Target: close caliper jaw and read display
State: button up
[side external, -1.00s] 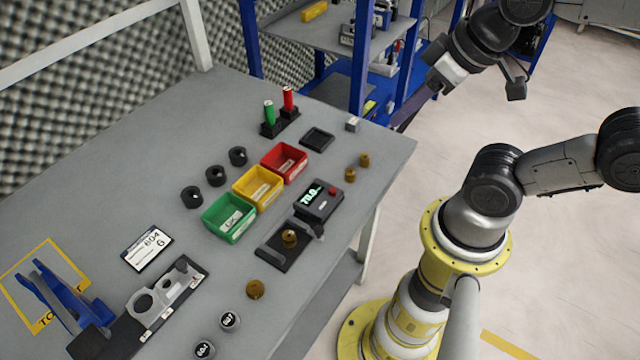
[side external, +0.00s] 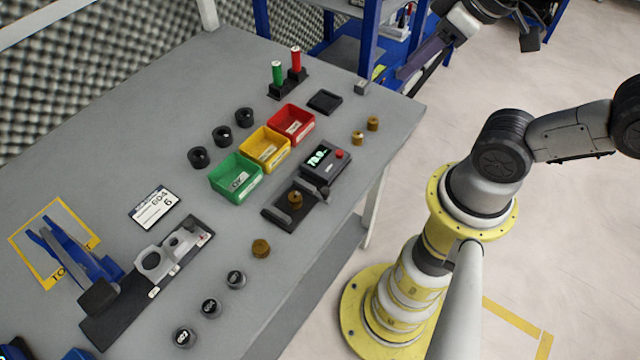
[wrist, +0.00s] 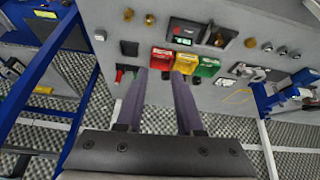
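The caliper's black base (side external: 280,217) lies near the table's front edge, with a brass part (side external: 295,200) standing on it between two dark upright jaws. Whether the jaws touch the part is too small to tell. Behind it is the display box (side external: 325,160) with lit green digits, hard to read, and a red button; it also shows in the wrist view (wrist: 184,32). My gripper (side external: 408,70) is in the air beyond the table's right end, apart from the caliper. In the wrist view its two purple-grey fingers (wrist: 160,72) are apart with nothing between them.
Green (side external: 236,178), yellow (side external: 265,150) and red (side external: 291,124) bins stand just behind the caliper. Two brass parts (side external: 365,131) lie to its right. A fixture plate (side external: 150,285) lies at the left.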

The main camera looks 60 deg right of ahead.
jog(key=w+a+n+g, duration=0.2)
jog(key=w, duration=0.2)
jog(key=n+g, duration=0.4)
jog(key=n, duration=0.2)
send_over(325, 190)
notch_tip(325, 190, down, 9)
notch_tip(325, 190, down, 13)
jog(key=shift+f, duration=0.1)
